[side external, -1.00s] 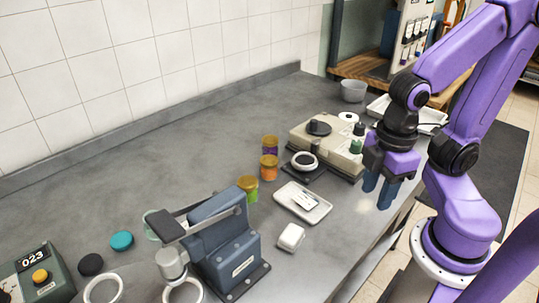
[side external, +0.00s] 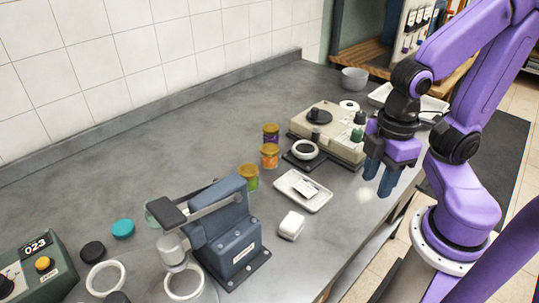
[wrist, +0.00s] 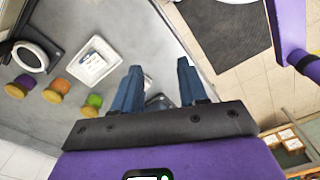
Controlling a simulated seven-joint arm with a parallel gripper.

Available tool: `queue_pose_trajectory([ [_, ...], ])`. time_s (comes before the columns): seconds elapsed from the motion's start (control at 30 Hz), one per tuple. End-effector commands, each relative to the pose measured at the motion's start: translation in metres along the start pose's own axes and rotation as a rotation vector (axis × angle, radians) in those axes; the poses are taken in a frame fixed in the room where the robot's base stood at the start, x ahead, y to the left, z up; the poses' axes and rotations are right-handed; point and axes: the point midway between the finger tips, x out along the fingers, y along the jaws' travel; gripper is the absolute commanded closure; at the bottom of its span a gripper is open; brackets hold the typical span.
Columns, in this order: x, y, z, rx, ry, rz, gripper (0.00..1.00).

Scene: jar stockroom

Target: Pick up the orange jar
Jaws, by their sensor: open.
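The orange jar (side external: 269,158) stands upright on the grey counter between a purple jar (side external: 271,137) and a green jar (side external: 248,181), all with tan lids. In the wrist view the orange jar (wrist: 62,86) is left of my fingers, in a row with the purple jar (wrist: 24,81) and green jar (wrist: 93,101). My gripper (side external: 379,180) is open and empty, fingers pointing down, near the counter's front edge and well to the right of the orange jar. Both fingertips show in the wrist view (wrist: 160,66), apart from every jar.
A white tray (side external: 318,203) with a card lies between the jars and the front edge. A beige device (side external: 327,127) stands behind it, beside a black plate with a white ring (side external: 305,149). A blue press (side external: 226,238) stands front left.

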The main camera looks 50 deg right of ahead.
Motion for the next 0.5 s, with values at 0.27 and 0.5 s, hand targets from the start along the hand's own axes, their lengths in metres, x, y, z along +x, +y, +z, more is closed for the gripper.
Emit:
queue_pose_trajectory([
  [0.27,0.0,0.0,0.0,0.0,0.0,0.0,0.12],
  [0.5,0.0006,0.0011,-0.0003,-0.003,-0.004,0.004,0.12],
])
